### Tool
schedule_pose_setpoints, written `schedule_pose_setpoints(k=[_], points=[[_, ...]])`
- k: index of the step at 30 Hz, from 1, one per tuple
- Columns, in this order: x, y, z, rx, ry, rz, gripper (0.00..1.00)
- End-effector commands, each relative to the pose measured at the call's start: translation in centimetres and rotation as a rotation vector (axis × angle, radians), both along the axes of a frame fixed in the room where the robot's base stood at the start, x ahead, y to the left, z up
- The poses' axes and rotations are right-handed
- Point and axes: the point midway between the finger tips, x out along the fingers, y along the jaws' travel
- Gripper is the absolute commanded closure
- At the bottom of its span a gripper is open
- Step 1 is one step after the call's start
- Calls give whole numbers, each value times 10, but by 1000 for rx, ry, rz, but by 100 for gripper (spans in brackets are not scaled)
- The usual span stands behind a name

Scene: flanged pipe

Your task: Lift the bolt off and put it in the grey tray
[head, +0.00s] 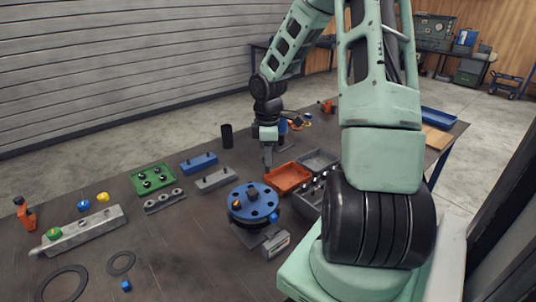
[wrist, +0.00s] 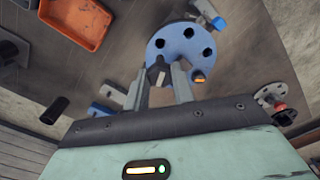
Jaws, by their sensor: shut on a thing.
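My gripper (head: 268,160) hangs over the table, behind and above the blue flange (head: 247,209). In the wrist view its two fingers (wrist: 161,84) are closed on a small dark grey bolt (wrist: 158,74) with a pale end. The bolt is too small to make out in the head view. The flange also shows in the wrist view (wrist: 167,40), with several dark holes and an orange-topped piece (wrist: 198,80) at its rim. A grey tray (head: 332,154) lies right of my gripper, beyond the orange tray (head: 272,181); its inside is partly visible.
Dark rings (head: 120,263) lie at the front left.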

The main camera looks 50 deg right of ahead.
Motion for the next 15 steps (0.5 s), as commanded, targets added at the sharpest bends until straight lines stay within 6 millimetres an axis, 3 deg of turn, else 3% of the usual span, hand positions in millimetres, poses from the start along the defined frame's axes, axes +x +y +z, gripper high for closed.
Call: schedule_pose_setpoints(k=[15], points=[[0, 0, 31, -1, -1, 0, 100]])
